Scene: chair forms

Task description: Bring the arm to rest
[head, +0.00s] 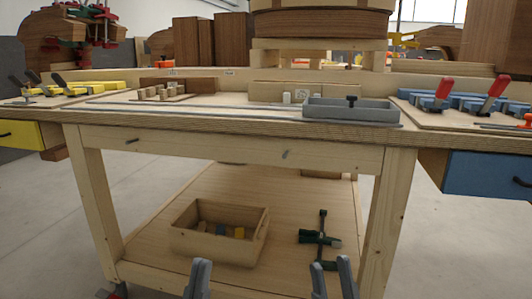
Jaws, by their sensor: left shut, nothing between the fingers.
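My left gripper (199,264) shows at the bottom edge of the head view, left of the middle. Its two fingers are together with nothing between them. My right gripper (331,262) shows at the bottom edge, right of the middle. Its two fingers stand apart with a gap between them, and I see nothing held in it. Both grippers point upward in the picture, in front of the wooden workbench (230,146). Both appear lower in the picture than the bench top. The rest of both arms is out of view.
The bench's lower shelf (285,200) bears a wooden box (215,246) with small blocks and a dark green clamp (320,235). A grey tray (350,112) sits on the bench top. Red-handled clamps (440,95) lie at right, yellow ones (85,88) at left.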

